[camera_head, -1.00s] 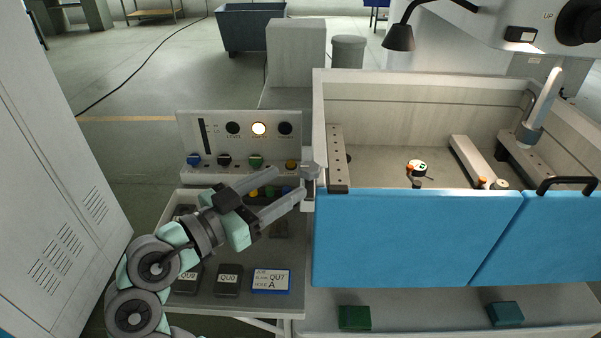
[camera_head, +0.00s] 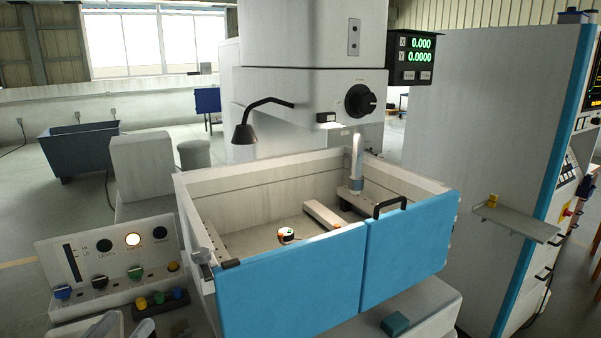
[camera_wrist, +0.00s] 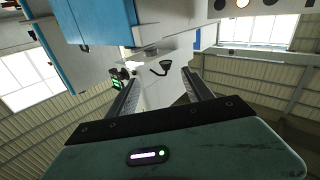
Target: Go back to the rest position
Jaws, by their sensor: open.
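My gripper (camera_wrist: 161,72) shows in the wrist view with its two long fingers spread apart and nothing between them. In the head view only the tips of its fingers (camera_head: 122,325) show at the bottom left edge, below the button panel. The rest of my arm is out of the head view. The wrist view is tilted and shows the roof, bright windows and the machine's lamp (camera_wrist: 160,68) beyond the fingers.
The machine tank with blue doors (camera_head: 293,285) stands in the middle. A control panel (camera_head: 108,262) with a lit lamp is at lower left, with a small box of coloured buttons (camera_head: 160,301) by it. A lamp (camera_head: 244,133) hangs over the tank. A cabinet shelf (camera_head: 515,223) juts out at right.

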